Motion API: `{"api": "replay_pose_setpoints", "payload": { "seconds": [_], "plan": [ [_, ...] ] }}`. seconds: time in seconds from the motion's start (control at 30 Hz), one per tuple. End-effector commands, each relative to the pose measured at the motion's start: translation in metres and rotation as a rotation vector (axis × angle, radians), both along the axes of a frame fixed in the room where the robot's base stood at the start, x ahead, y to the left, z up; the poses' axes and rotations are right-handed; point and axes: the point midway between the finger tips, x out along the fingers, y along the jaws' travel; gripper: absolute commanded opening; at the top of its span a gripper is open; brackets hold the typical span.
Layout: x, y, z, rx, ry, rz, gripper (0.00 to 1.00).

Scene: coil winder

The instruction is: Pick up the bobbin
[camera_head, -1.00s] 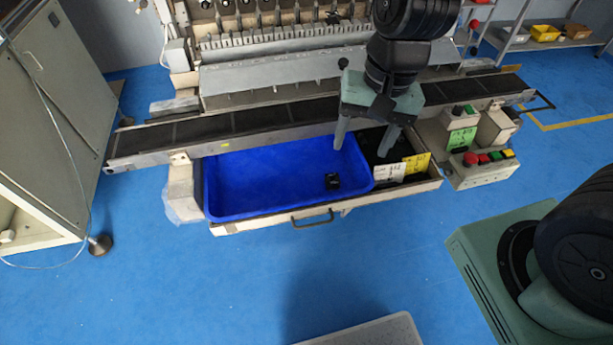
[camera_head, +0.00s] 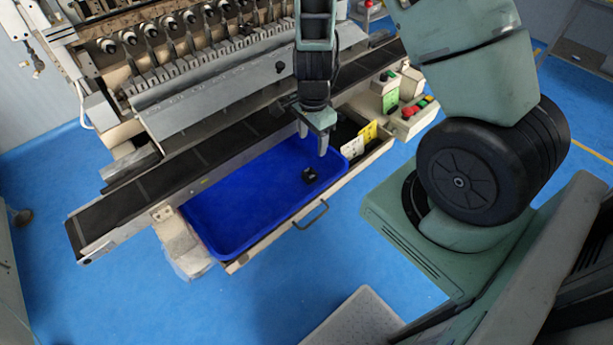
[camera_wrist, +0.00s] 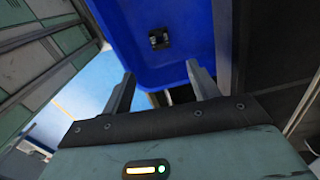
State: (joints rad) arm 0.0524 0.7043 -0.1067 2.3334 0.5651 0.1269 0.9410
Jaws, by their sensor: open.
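The bobbin (camera_head: 310,175) is a small dark piece lying on the floor of the blue tray, near its right end. It also shows in the wrist view (camera_wrist: 159,38), beyond the fingertips. The blue tray (camera_head: 240,215) sits in a pulled-out drawer below the conveyor. My gripper (camera_head: 314,142) is open and empty, pointing down above the tray's back right edge, apart from the bobbin. In the wrist view my gripper's two fingers (camera_wrist: 158,76) stand apart with nothing between them.
The conveyor (camera_head: 215,150) of the coil winder runs close behind the tray. The drawer handle (camera_head: 312,215) sticks out in front. White and yellow cards (camera_head: 368,132) lie right of the tray. A control box (camera_head: 410,118) stands farther right. A grey plate (camera_head: 355,320) lies in front.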

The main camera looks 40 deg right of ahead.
Motion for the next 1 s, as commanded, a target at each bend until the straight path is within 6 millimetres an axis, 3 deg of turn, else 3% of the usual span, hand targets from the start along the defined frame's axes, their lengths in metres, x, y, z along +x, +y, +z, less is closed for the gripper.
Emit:
{"api": "replay_pose_setpoints", "payload": {
  "seconds": [0.3, 0.73, 1.0],
  "plan": [
    [-0.001, 0.001, -0.056, 0.003, 0.004, -0.001, 0.60],
    [0.000, 0.003, -0.085, 0.002, 0.001, 0.002, 0.60],
    [0.001, 0.007, -0.117, 0.002, 0.001, 0.003, 0.60]
  ]
}}
